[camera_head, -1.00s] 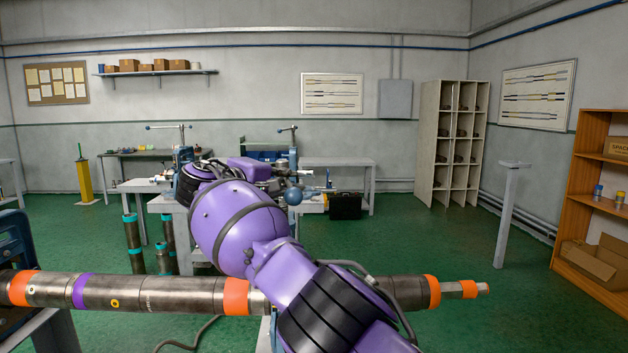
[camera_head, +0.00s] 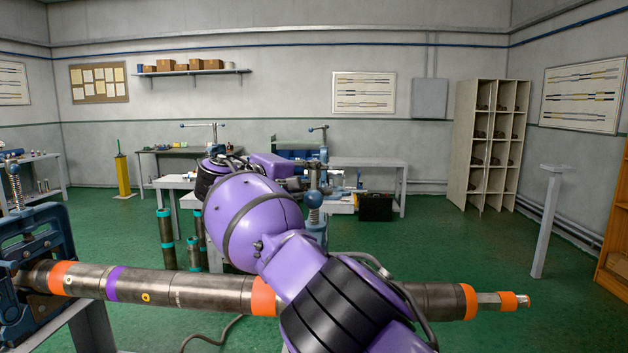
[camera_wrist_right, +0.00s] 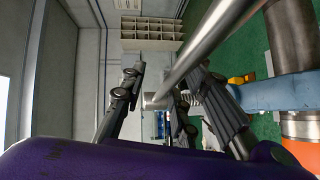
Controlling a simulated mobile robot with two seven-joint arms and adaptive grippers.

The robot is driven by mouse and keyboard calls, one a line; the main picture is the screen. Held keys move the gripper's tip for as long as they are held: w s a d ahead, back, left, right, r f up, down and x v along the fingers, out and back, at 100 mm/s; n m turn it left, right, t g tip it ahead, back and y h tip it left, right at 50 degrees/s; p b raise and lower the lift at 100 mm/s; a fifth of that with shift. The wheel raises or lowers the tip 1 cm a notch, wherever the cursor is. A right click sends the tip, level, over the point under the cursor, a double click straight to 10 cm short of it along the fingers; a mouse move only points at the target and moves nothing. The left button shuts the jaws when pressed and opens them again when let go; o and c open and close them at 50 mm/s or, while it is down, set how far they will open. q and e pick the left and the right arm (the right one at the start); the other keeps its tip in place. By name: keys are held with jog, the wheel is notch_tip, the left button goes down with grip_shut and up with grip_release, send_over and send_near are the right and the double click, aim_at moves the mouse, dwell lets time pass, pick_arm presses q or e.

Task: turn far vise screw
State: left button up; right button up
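A blue vise (camera_head: 316,232) stands beyond my right arm in the head view. The arm hides much of it. A dark blue ball (camera_head: 313,198) and an upright metal screw show above it. In the right wrist view a bright metal bar (camera_wrist_right: 205,45) slants down to a blunt end between the fingers of my right gripper (camera_wrist_right: 160,92). The fingers stand apart on either side of the bar, and I see no firm grip. Blue metal (camera_wrist_right: 288,92) lies at the right of that view. My left gripper is not in view.
A long steel pipe (camera_head: 195,290) with orange and purple bands crosses the front, passing behind my arm. Its left end is in a near blue vise (camera_head: 35,245). Banded pipes (camera_head: 167,240) stand upright behind. Open green floor (camera_head: 440,225) lies to the right.

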jog(key=shift+a+f, duration=0.1)
jog(key=shift+f, duration=0.1)
jog(key=shift+s+a, duration=0.1)
jog(key=shift+a, duration=0.05)
jog(key=v, duration=1.1)
jog(key=shift+s+r, duration=0.15)
jog(key=shift+s, duration=0.15)
